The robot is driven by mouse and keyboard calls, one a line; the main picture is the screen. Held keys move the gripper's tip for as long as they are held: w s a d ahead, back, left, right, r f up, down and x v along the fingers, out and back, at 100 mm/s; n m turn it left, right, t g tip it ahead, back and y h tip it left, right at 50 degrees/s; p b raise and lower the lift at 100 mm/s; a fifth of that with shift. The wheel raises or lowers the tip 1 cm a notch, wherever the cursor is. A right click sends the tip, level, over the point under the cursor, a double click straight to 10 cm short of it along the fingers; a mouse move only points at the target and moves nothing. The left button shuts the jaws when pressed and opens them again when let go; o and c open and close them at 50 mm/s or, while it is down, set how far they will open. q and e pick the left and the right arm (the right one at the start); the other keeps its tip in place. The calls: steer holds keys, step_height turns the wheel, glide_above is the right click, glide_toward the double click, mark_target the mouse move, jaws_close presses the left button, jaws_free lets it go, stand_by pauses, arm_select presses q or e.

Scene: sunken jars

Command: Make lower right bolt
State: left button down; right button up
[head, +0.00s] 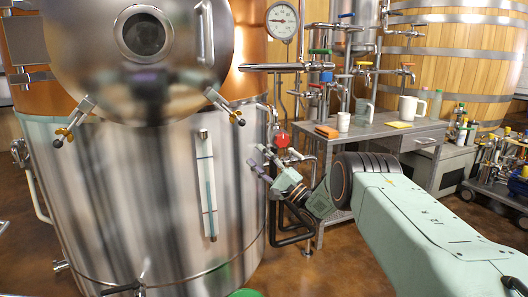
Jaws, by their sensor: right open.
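The lower right bolt (228,108) is a swing bolt with a brass-coloured part and a dark end. It sits at the lower right rim of the tank's round hatch (190,75) and sticks out down and to the right. A similar lower left bolt (66,131) angles down and to the left. My right gripper (261,161) is open with nothing between its fingers. It is below and to the right of the lower right bolt, apart from it, by the tank's right side. My left gripper is not in view.
The steel tank (110,200) has a sight gauge (206,185) on its front. A steel table (370,132) with mugs is at the right. Brown floor lies between.

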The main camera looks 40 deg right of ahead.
mark_target(243, 124)
step_height(243, 124, up, 9)
steer(key=a+g+y+b, duration=0.1)
steer(key=a+g+y, duration=0.1)
steer(key=y, duration=0.5)
steer(key=shift+w+a+r, duration=0.15)
steer(key=shift+w+a, duration=0.2)
steer(key=shift+b+x, duration=0.5)
steer(key=shift+x, duration=0.9)
